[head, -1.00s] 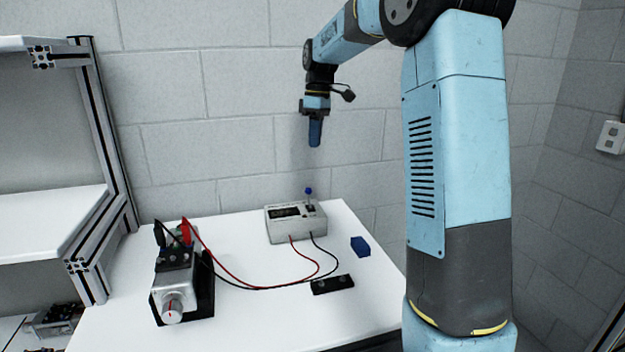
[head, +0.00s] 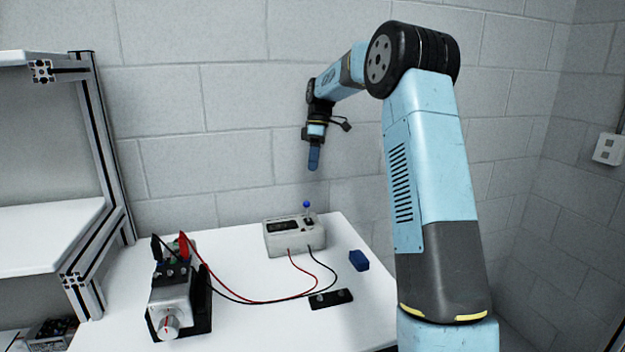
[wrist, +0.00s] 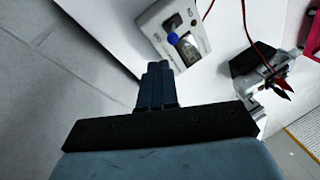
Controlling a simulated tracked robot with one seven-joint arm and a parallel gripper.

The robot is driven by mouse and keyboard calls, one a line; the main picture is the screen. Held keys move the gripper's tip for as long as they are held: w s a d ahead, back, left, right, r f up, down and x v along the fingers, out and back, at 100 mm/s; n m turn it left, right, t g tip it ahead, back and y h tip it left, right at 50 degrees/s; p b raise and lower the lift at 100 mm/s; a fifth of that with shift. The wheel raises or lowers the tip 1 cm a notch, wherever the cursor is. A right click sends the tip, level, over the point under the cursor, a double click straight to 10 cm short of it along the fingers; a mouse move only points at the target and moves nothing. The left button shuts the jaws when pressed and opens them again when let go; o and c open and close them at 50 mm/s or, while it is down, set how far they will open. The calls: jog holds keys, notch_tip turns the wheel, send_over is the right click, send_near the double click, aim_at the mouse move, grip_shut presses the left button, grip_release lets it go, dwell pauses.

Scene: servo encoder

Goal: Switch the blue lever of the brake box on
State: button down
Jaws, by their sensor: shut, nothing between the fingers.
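The brake box (head: 287,241) is a light grey case with a dark display, standing at the back of the white table. Its blue-knobbed lever (head: 307,205) sticks up from the top right of the box. My gripper (head: 313,168) is shut and empty, pointing down above the lever, with a clear gap between them. In the wrist view, the closed fingers (wrist: 157,72) point toward the box (wrist: 185,50), and the blue knob (wrist: 173,38) shows just beyond the fingertips.
A servo motor unit (head: 172,300) with red and black clips stands at the left of the table (head: 250,325). A blue block (head: 359,260) lies right of the box. A shelf frame (head: 105,150) stands at left.

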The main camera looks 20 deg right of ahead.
send_near(307, 210)
jog(key=f, duration=0.1)
jog(key=w+f, duration=0.1)
jog(key=f, duration=0.3)
jog(key=shift+w+f, duration=0.15)
jog(key=shift+w, duration=0.15)
